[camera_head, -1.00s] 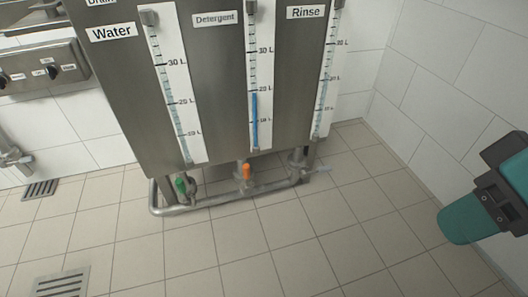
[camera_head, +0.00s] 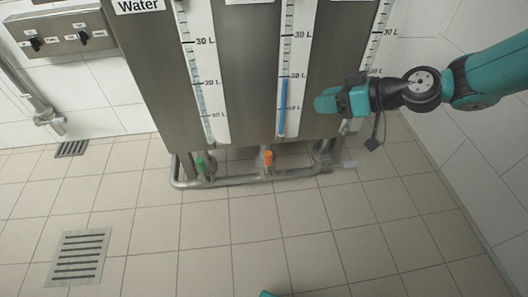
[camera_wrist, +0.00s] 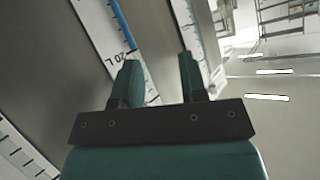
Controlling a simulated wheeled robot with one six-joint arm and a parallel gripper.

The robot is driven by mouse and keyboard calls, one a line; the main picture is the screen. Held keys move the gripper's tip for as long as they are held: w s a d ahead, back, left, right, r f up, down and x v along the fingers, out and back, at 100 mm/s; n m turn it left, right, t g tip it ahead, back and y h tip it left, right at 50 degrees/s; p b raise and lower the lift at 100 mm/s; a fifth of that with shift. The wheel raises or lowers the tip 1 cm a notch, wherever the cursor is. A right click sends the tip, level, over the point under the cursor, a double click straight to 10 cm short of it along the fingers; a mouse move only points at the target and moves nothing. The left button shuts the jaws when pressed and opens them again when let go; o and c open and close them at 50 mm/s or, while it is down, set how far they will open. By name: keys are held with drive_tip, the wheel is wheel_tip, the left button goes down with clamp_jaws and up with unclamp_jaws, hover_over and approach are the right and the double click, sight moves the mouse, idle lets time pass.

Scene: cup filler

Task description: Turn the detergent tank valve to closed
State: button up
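The detergent tank valve has an orange handle (camera_head: 267,158) and sits low on the pipe, below the tank's gauge with the blue column (camera_head: 282,108). The handle looks short and upright; its exact angle is hard to tell. My gripper (camera_head: 328,101) is raised in front of the tanks, right of the blue column and well above and right of the orange handle. In the wrist view my gripper (camera_wrist: 160,78) has its two teal fingers apart with nothing held between them. The wrist view shows gauge strips but not the valve.
A green valve handle (camera_head: 200,163) stands left of the orange one. A pale valve handle (camera_head: 345,164) is at the right. A metal pipe (camera_head: 238,181) runs along the bottom front. A switch panel (camera_head: 60,34) is on the left wall. The tiled floor (camera_head: 205,240) is clear, with drain grates.

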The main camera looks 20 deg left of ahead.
drive_tip(key=w+a+f+t+y, duration=0.2)
drive_tip(key=a+f+y, duration=0.15)
drive_tip(key=f, duration=1.05)
drive_tip(key=m+t+p, duration=0.1)
drive_tip(key=t, duration=0.4)
approach(271, 161)
drive_tip(key=shift+y, duration=0.25)
drive_tip(key=b+x, duration=1.2)
drive_tip(key=b, duration=0.7)
drive_tip(key=shift+f, duration=0.1)
drive_tip(key=shift+w+a+r+m+b, duration=0.2)
drive_tip(key=shift+w+a+m+b, duration=0.15)
drive_tip(key=shift+a, duration=0.15)
clamp_jaws()
